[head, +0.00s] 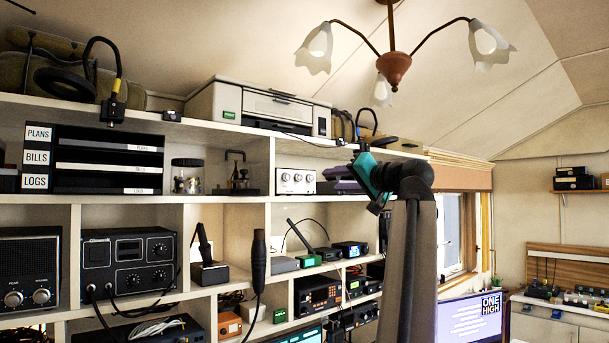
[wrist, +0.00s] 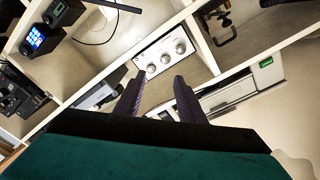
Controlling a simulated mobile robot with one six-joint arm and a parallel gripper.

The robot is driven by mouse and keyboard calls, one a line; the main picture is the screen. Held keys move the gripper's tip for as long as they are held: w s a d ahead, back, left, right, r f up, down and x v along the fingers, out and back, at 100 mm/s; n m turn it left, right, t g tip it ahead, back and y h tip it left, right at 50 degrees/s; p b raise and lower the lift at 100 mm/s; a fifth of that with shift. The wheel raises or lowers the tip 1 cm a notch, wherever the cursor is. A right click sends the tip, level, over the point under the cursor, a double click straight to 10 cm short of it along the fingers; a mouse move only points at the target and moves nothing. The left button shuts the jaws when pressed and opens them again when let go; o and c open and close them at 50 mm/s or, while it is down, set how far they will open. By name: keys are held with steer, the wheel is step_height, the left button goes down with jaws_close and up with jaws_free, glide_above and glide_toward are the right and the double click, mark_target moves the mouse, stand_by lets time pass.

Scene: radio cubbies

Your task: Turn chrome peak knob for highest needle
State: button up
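A black speaker-like unit (head: 30,268) sits at the far left of the shelves in the head view. It has two chrome knobs, the left one (head: 13,299) under a small label that seems to read PEAK. Beside it is a black set (head: 128,262) with a small meter and several dark knobs; its needle is too small to read. A white box with three pale knobs (wrist: 165,56) is ahead of my gripper (wrist: 156,85) in the wrist view. It also shows in the head view (head: 296,182). My gripper's two fingers are apart, with nothing seen between them.
White cubby shelves (head: 170,210) fill the left and middle. A printer (head: 258,105) stands on top. A black handset (head: 258,262) hangs in front of the shelves. A chandelier (head: 395,65) hangs above. A monitor (head: 470,319) is at lower right.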

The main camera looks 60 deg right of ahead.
mark_target(301, 177)
steer(key=m+p, duration=0.1)
steer(key=p, duration=0.1)
steer(key=w+a+r+m+p, duration=0.1)
steer(key=p, duration=0.1)
steer(key=shift+r+m, duration=0.2)
steer(key=shift+m, duration=0.1)
stand_by(0.4)
steer(key=p+x, duration=0.5)
steer(key=x, duration=0.6)
steer(key=shift+w+d+p, duration=0.25)
steer(key=shift+d+p, duration=0.1)
steer(key=shift+p, duration=0.05)
steer(key=shift+p+x, duration=0.3)
steer(key=shift+x, duration=0.65)
steer(key=shift+f, duration=0.1)
jaws_close()
